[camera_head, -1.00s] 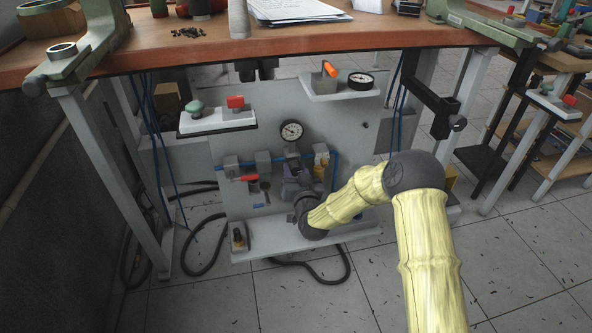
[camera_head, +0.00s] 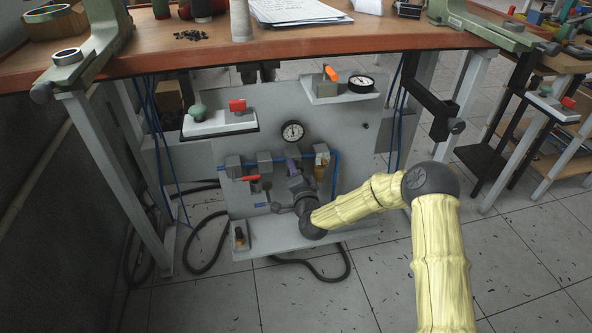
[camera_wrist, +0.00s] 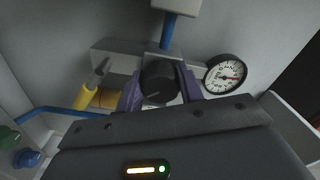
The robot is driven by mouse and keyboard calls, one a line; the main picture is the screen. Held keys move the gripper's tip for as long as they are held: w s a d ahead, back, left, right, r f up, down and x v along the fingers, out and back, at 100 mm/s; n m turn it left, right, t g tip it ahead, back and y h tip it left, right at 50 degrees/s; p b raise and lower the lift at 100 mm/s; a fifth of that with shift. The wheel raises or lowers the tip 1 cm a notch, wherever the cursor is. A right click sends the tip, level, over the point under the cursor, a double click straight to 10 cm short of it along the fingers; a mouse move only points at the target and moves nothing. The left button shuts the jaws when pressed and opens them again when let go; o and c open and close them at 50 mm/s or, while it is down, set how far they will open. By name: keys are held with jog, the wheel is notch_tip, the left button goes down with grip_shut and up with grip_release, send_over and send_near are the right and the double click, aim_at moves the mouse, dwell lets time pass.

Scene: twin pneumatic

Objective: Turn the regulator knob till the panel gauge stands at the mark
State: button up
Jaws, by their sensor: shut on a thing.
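The panel gauge (camera_head: 292,131) has a white dial in a black rim and sits on the grey panel. In the wrist view the gauge (camera_wrist: 226,74) is to the right of my gripper, with a red line on its dial; needle and mark are too small to read apart surely. The black regulator knob (camera_wrist: 158,82) is between my gripper's purple fingers (camera_wrist: 158,90), which are shut on it. In the head view my gripper (camera_head: 294,158) is just below the gauge, and the knob is hidden there.
A fitting with a red handle (camera_head: 250,178) and blue tubing are left of my gripper. A shelf with a second gauge (camera_head: 361,83) and a box with green and red buttons (camera_head: 219,122) are above. The orange bench top (camera_head: 280,40) overhangs the panel. A grey ledge (camera_head: 270,238) lies below.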

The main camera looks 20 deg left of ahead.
jog(key=shift+m, duration=0.8)
jog(key=o, duration=1)
jog(key=shift+s, duration=0.1)
jog(key=p+v, duration=0.5)
jog(key=v, duration=1.2)
jog(key=shift+s, duration=0.15)
